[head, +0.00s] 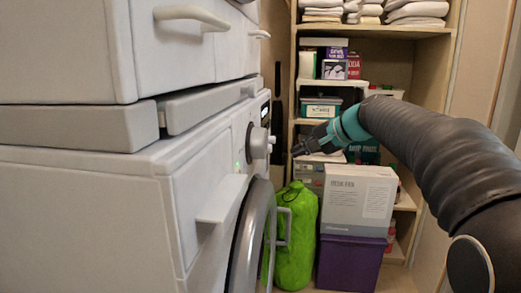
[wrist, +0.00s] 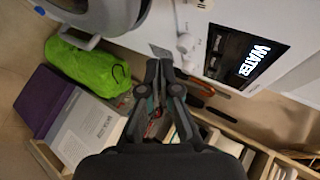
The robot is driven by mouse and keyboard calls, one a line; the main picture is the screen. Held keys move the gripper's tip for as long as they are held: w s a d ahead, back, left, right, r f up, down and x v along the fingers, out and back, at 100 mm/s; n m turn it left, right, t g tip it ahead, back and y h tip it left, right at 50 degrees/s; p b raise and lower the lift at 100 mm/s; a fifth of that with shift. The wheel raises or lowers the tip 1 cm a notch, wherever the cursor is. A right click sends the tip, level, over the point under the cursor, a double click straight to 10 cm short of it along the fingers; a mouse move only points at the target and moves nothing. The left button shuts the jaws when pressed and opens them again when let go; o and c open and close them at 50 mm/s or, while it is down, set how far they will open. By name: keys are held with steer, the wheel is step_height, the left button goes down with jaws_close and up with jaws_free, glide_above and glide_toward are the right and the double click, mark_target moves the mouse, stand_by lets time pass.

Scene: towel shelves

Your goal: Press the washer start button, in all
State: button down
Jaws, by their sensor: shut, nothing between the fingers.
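The white washer (head: 100,205) stands at the left in the head view, with its front facing right. Its front has a round knob (head: 260,143), a dark display (head: 265,113) and a small green light (head: 238,163). I cannot clearly make out a start button. My gripper (head: 297,151) is shut and empty, pointing left toward the panel, with a visible gap to the knob. It also shows in the wrist view (wrist: 160,62).
A second white machine (head: 180,55) with a handle sits above the washer. The round washer door (head: 250,240) is below the panel. A green bag (head: 296,235), a desk fan box (head: 358,200) on a purple bin (head: 350,262), and shelves (head: 385,32) with towels stand behind.

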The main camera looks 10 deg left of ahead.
steer(key=a+p, duration=0.1)
steer(key=a, duration=0.5)
steer(key=shift+a, duration=0.3)
steer(key=shift+w+a, duration=0.1)
stand_by(1.2)
steer(key=shift+a, duration=0.3)
